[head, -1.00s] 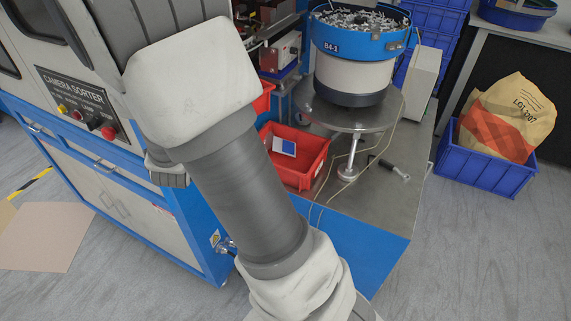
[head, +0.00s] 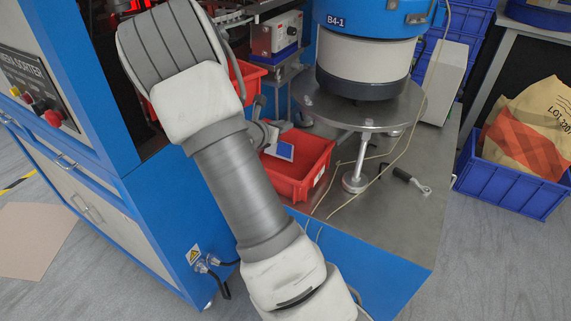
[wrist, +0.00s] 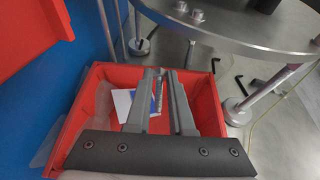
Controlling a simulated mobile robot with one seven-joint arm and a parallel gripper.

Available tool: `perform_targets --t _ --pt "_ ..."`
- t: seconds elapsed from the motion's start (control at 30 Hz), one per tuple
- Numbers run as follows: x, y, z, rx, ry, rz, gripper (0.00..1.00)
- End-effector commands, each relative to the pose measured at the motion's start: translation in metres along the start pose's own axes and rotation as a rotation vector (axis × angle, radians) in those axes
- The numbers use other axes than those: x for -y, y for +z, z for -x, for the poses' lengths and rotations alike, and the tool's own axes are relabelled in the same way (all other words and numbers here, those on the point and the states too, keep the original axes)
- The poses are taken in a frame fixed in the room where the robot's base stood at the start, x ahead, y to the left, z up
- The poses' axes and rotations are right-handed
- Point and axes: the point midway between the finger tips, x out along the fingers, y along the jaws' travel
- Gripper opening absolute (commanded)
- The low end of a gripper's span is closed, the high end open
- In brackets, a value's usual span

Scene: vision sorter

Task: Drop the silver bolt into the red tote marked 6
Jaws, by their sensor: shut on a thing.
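In the wrist view, my gripper (wrist: 162,74) is shut on the silver bolt (wrist: 158,92), which sits lengthwise between the two grey fingers. Both are over the open red tote (wrist: 206,92), apart from its floor as far as I can tell. The tote also shows in the head view (head: 287,187) on the grey bench beside the blue machine. A white and blue card (wrist: 123,104) lies inside it. The tote has a small pale label on its right side, but I cannot read a number. In the head view my arm hides part of the tote's left side.
A second red bin (head: 246,72) is behind my arm. A round metal plate (head: 372,109) on posts, carrying the B4-1 bowl feeder (head: 364,60), stands close to the tote's right. A dark-handled tool (head: 405,178) lies on the bench. A blue crate (head: 500,187) holds a paper sack.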

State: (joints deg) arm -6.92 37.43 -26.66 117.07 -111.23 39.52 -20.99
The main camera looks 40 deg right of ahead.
Motion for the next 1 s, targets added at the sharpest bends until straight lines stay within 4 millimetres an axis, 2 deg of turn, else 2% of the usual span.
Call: perform_targets --t 0.27,0.7,1.0 --pt "0.004 -0.011 -0.010 0.001 -0.016 -0.007 0.00" --pt "0.004 -0.055 -0.028 0.002 -0.015 -0.006 0.00" --pt "0.004 -0.058 -0.029 0.002 -0.015 -0.008 0.00"
